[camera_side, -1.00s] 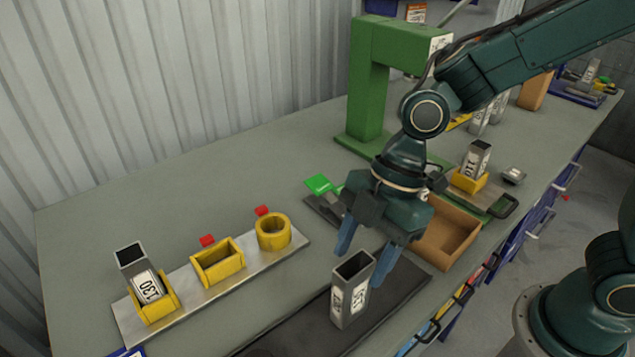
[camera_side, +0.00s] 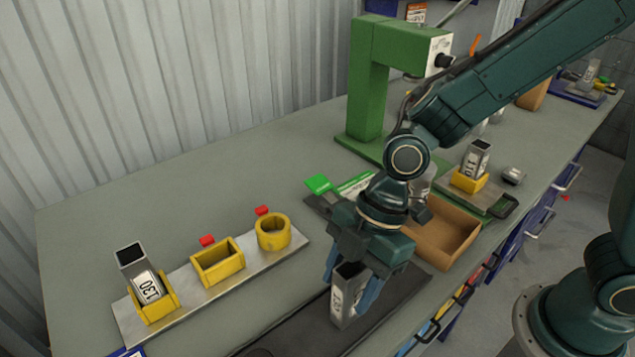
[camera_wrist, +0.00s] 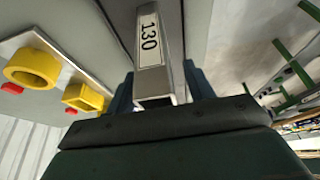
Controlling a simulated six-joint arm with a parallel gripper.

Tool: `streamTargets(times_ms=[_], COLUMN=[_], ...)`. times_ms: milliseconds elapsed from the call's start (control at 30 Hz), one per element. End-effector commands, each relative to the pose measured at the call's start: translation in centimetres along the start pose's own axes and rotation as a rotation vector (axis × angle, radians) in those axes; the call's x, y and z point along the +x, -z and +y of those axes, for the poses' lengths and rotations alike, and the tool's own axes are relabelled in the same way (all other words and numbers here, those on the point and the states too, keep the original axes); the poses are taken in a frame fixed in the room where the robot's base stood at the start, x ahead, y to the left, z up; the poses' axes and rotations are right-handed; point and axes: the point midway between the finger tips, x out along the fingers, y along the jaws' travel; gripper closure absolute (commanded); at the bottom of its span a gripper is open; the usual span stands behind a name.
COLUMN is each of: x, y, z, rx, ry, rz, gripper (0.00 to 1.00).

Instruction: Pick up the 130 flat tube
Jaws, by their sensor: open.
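A grey rectangular metal tube (camera_side: 340,303) stands upright on the dark mat (camera_side: 388,309) in the side view. In the wrist view, the tube (camera_wrist: 152,78) carries a white label reading 130. My gripper (camera_side: 350,282) is open and lowered over the tube, pointing down. Its blue fingers stand on either side of the tube, and the fingers also show in the wrist view (camera_wrist: 161,92). I cannot tell whether either finger touches the tube. Part of the tube is hidden behind the gripper in the side view.
Another tube (camera_side: 146,282), also labelled 130, leans in a yellow holder on the metal plate (camera_side: 190,296) at the left. Two empty yellow holders, one square (camera_side: 218,266) and one round (camera_side: 273,237), share that plate. A cardboard box (camera_side: 447,232) and green press (camera_side: 370,95) stand behind.

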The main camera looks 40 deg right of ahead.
Motion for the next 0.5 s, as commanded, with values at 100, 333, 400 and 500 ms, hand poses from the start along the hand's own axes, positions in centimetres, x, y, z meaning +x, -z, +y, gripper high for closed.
streamTargets(times_ms=[100, 333, 400, 500], x=[-0.02, -0.03, -0.04, -0.04], y=[0.0, 0.0, 0.0, 0.01], z=[0.01, 0.02, 0.02, 0.02], rx=[0.0, 0.0, 0.0, 0.0], ry=[0.0, 0.0, 0.0, 0.0], rz=[0.0, 0.0, 0.0, 0.0], gripper=[0.47, 0.59, 0.73, 0.92])
